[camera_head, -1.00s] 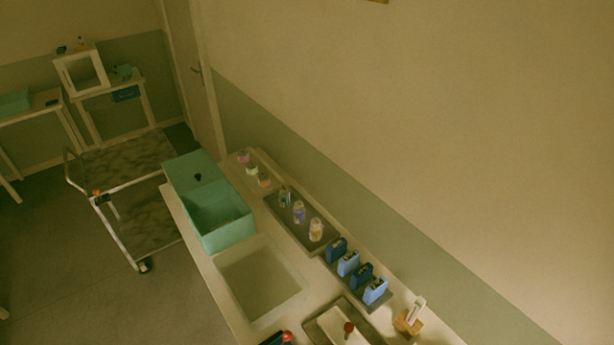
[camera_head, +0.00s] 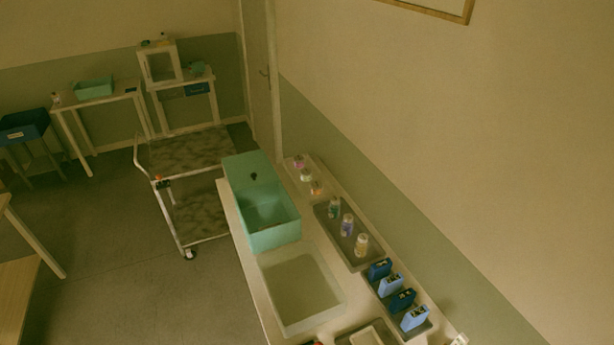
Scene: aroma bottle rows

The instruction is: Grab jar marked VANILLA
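Three small bottles stand in a row on a grey tray (camera_head: 353,263) on the counter: a green one (camera_head: 334,208), a purple one (camera_head: 347,224) and a yellowish one (camera_head: 361,245). Farther back, three more small jars stand on a pale tray (camera_head: 322,177): a pink one (camera_head: 298,161), a pale green one (camera_head: 306,174) and an orange one (camera_head: 316,187). The labels are too small to read, so I cannot tell which is marked VANILLA. My gripper is not in view.
A teal open bin (camera_head: 275,236) stands left of the trays, with a pale basin (camera_head: 292,320) in front of it. Several blue boxes (camera_head: 414,318) stand at the near right. A wheeled cart (camera_head: 192,152) is beyond the counter.

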